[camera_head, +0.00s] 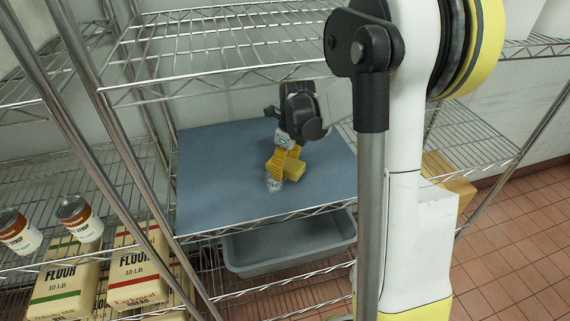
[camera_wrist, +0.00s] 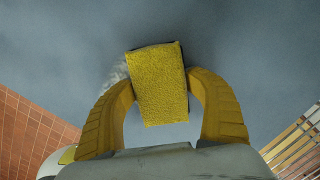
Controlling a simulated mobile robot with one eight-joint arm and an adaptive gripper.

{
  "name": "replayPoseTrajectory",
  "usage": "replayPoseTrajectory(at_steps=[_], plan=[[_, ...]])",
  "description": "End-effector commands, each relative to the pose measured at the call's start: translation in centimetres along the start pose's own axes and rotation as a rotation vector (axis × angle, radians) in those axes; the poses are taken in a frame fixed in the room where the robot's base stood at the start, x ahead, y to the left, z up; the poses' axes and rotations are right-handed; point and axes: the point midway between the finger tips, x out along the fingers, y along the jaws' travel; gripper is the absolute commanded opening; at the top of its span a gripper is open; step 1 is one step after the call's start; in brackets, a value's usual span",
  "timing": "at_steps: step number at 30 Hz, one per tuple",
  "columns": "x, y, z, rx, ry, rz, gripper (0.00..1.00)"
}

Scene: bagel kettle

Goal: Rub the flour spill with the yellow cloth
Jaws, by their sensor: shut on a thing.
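The yellow cloth (camera_wrist: 158,88) looks like a thick folded block between the two yellow fingers of my gripper (camera_wrist: 160,90) in the wrist view. My gripper (camera_head: 284,167) is shut on the cloth (camera_head: 298,172) in the head view, low over the blue-grey mat (camera_head: 215,170). The whitish flour spill (camera_head: 274,184) lies on the mat just below and left of the cloth. In the wrist view a pale smear of the spill (camera_wrist: 118,74) shows at the cloth's left edge. The rest of the spill is hidden behind the cloth and fingers. I cannot tell whether the cloth touches the mat.
The mat lies on a wire shelf, with another wire shelf (camera_head: 220,45) close above my arm. Metal posts (camera_head: 120,160) stand at left. A grey bin (camera_head: 290,245) sits below. Flour bags (camera_head: 138,265) and syrup cans (camera_head: 80,218) stand at lower left. The mat's left part is clear.

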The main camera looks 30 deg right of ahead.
Motion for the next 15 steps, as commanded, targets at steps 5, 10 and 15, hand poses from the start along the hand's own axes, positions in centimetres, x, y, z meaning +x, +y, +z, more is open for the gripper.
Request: replayPoseTrajectory(at_steps=[5, 10, 15], plan=[[0.1, 1.1, -1.2, 0.0, 0.007, 0.004, 0.23], [-0.1, 2.3, -2.4, 0.0, 0.007, 0.004, 0.23], [-0.2, 2.9, -3.0, 0.0, 0.007, 0.004, 0.23]])
